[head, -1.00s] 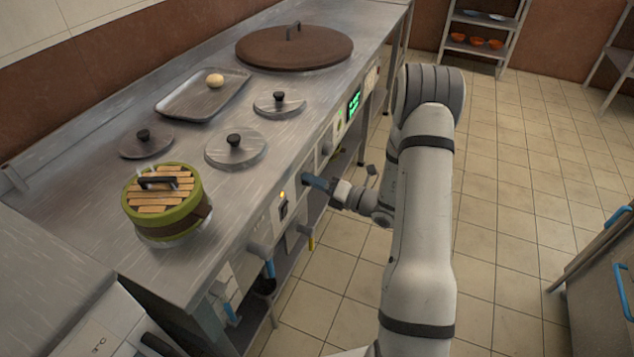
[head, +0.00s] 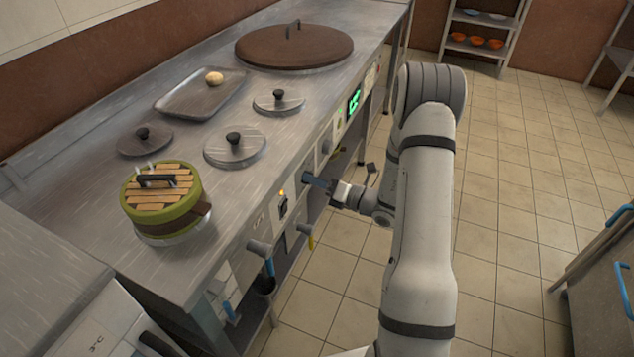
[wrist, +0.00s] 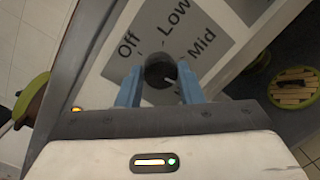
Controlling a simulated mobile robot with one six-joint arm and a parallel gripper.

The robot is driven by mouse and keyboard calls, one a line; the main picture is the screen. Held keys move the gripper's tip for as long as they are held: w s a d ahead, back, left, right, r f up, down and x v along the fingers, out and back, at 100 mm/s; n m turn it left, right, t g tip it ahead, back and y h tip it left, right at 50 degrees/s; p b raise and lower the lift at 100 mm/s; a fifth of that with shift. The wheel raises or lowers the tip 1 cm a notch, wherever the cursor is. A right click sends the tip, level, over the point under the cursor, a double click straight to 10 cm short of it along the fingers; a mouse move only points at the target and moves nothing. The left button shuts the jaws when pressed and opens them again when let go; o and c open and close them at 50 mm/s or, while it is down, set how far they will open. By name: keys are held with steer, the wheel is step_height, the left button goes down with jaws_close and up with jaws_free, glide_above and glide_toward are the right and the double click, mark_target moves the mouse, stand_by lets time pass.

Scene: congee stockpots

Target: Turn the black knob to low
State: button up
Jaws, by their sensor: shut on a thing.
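The black knob (wrist: 160,71) sits on the front panel of the counter, in the middle of the wrist view. A grey label plate (wrist: 166,38) behind it reads Off, Low and Mid, from left to right. A small pale mark shows on the knob's lower right side; which label the knob is set to I cannot tell. My gripper (wrist: 160,82) is shut on the knob, with one blue finger on each side.
A green steamer with a slatted lid (head: 164,196) stands on the steel counter (head: 80,220). Several round lids and a tray (head: 200,98) with a bun lie behind it. An amber light (head: 282,193) and a green display (head: 354,102) are on the panel. Open floor lies right.

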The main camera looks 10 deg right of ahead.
steer(key=n+b, duration=0.5)
steer(key=n, duration=0.3)
steer(key=n+g+y+b, duration=0.1)
steer(key=n+b, duration=0.4)
steer(key=n, duration=0.3)
steer(key=n+y+b, duration=0.1)
steer(key=n+b, duration=0.5)
steer(key=n, duration=0.1)
steer(key=shift+f+n+g, duration=0.2)
steer(key=shift+n+g, duration=0.2)
steer(key=shift+a+n+y, duration=0.1)
steer(key=shift+n+y, duration=0.2)
steer(key=o, duration=1)
steer(key=shift+r, duration=0.1)
steer(key=shift+c, duration=0.2)
steer(key=shift+w, duration=0.1)
